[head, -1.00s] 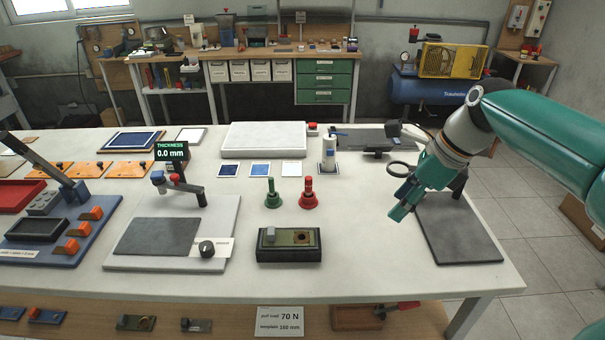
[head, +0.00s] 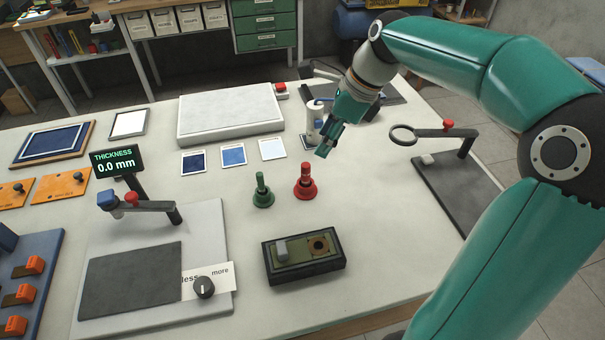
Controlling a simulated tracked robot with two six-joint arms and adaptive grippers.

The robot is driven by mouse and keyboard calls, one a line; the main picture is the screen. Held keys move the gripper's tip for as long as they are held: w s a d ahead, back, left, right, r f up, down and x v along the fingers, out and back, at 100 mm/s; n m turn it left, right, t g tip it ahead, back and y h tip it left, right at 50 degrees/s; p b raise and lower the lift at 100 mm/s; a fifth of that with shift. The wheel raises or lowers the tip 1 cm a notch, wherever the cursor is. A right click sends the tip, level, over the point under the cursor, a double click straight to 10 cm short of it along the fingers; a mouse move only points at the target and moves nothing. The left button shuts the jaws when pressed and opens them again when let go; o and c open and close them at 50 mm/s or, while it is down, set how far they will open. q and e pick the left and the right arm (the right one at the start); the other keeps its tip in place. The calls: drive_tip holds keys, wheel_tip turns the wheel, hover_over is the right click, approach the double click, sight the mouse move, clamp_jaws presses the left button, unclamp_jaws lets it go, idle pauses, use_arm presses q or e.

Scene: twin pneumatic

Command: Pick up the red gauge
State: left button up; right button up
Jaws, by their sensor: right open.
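The red gauge (head: 305,188) stands upright on the white table, with a wide round base and a narrower top. A similar green gauge (head: 263,193) stands upright just to its left. My right gripper (head: 323,151) is open and empty, pointing down and left. Its fingertips are above and slightly right of the red gauge in the picture, apart from it. My left gripper is out of view.
A black box with a holed insert (head: 304,262) lies in front of the gauges. A white cylinder (head: 314,120) stands close behind my right gripper. A ring-armed stand (head: 450,135) is to the right. Fabric swatches (head: 232,155) lie behind.

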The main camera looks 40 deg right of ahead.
sight(306, 178)
drive_tip(key=x, duration=1.3)
drive_tip(key=shift+r, duration=0.1)
clamp_jaws()
